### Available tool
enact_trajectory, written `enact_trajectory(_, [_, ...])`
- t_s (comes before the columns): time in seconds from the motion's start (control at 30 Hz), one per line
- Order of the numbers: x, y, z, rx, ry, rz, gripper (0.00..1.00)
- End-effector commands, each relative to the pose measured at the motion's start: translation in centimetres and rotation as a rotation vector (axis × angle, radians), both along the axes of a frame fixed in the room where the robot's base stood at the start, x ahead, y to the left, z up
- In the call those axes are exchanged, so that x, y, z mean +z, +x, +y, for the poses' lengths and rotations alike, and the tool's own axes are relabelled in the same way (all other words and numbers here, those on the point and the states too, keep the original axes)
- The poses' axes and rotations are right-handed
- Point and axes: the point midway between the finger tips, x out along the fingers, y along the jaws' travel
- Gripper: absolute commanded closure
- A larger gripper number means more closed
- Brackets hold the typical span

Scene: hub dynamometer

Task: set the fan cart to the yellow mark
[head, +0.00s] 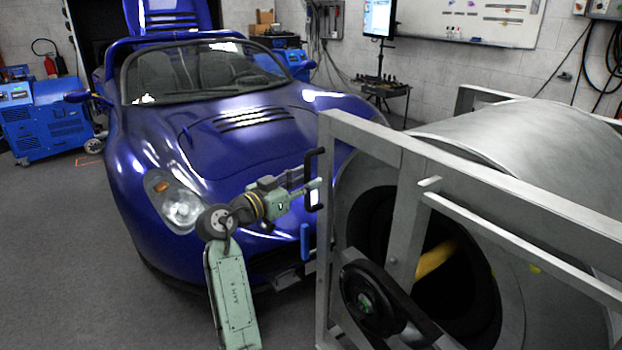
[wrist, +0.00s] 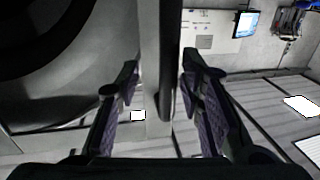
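The fan cart (head: 400,160), a large grey drum in a pale metal frame, fills the right of the head view. A black C-shaped handle (head: 308,168) sticks out from its near left post. My gripper (head: 312,190) is at this handle, reaching in from the left. In the wrist view, the open fingers (wrist: 160,68) stand on either side of a dark upright bar (wrist: 166,100), with the grey post behind it. I see gaps beside the bar; contact is not clear. A yellow mark on the floor is not clearly visible; a small yellow spot (head: 535,268) shows on the drum.
A blue sports car (head: 225,130) stands close behind my arm, left of the cart. A blue lever grip (head: 305,243) and a black wheel (head: 372,300) sit low on the cart. Blue machines (head: 45,120) stand at far left. Grey floor at lower left is clear.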

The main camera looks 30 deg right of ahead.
Motion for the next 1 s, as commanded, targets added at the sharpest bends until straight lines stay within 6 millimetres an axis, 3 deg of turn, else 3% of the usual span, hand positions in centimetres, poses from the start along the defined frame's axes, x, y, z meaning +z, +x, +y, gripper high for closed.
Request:
enact_trajectory(0.2, [0.0,-1.3,4.8,0.002,-0.001,-0.001,0.65])
enact_trajectory(0.4, [0.1,-2.3,7.9,-0.002,-0.001,-0.001,0.65])
enact_trajectory(0.6, [0.1,-2.8,9.2,-0.005,0.000,-0.001,0.65])
enact_trajectory(1.0, [0.1,-2.8,9.2,-0.005,0.000,-0.001,0.65])
